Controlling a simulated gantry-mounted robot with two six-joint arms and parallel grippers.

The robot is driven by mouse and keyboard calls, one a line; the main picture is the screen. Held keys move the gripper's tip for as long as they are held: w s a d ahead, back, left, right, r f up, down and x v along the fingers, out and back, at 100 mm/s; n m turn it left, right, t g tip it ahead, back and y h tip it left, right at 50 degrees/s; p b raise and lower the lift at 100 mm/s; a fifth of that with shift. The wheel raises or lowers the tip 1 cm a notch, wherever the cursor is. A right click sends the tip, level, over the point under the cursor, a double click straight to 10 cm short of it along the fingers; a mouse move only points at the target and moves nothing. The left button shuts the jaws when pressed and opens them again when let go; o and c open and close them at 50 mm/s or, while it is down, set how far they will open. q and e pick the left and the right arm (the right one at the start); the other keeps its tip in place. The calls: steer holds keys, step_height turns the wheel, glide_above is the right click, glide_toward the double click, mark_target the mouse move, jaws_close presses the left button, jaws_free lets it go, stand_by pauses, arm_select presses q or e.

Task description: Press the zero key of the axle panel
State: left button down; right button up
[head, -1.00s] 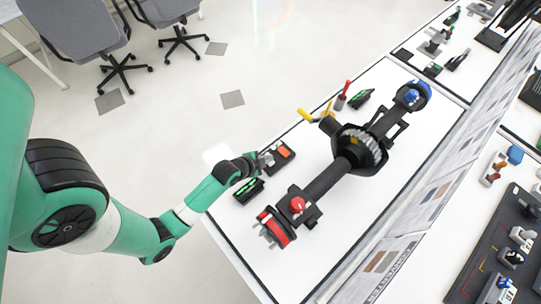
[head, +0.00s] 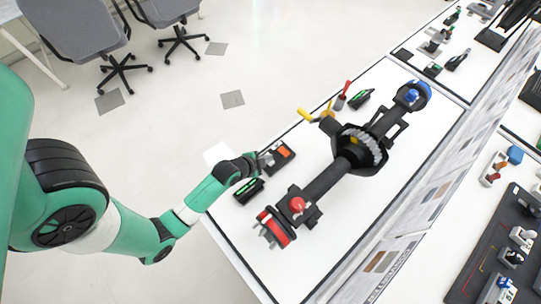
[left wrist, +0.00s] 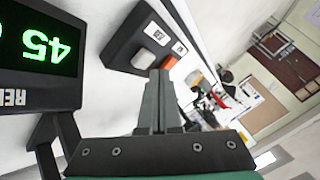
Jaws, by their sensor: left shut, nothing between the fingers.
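The axle panel (head: 281,154) is a small dark box near the table's left edge, with an orange key (head: 284,152) showing. In the left wrist view the panel (left wrist: 128,42) has a pale grey key (left wrist: 143,59) beside the orange key (left wrist: 169,61), each with a small white label too small to read surely. My left gripper (head: 268,160) is shut and empty. Its fingertips (left wrist: 159,74) appear right at the keys, overlapping the lower edge of the orange one; whether they touch cannot be told. My right gripper is not in view.
A display box (head: 249,190) with green digits stands beside the gripper; its display (left wrist: 40,40) shows large digits in the left wrist view. A black axle (head: 328,179) with a red end and a blue end lies across the table.

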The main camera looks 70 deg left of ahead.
arm_select(q)
steer(key=shift+f, duration=0.15)
stand_by(0.5)
steer(key=shift+f, duration=0.3)
steer(key=shift+f+b, duration=0.45)
stand_by(0.6)
steer(key=shift+r+p, duration=0.9)
steer(key=shift+p, duration=0.1)
step_height(320, 180, up, 5)
steer(key=p, duration=0.5)
stand_by(0.8)
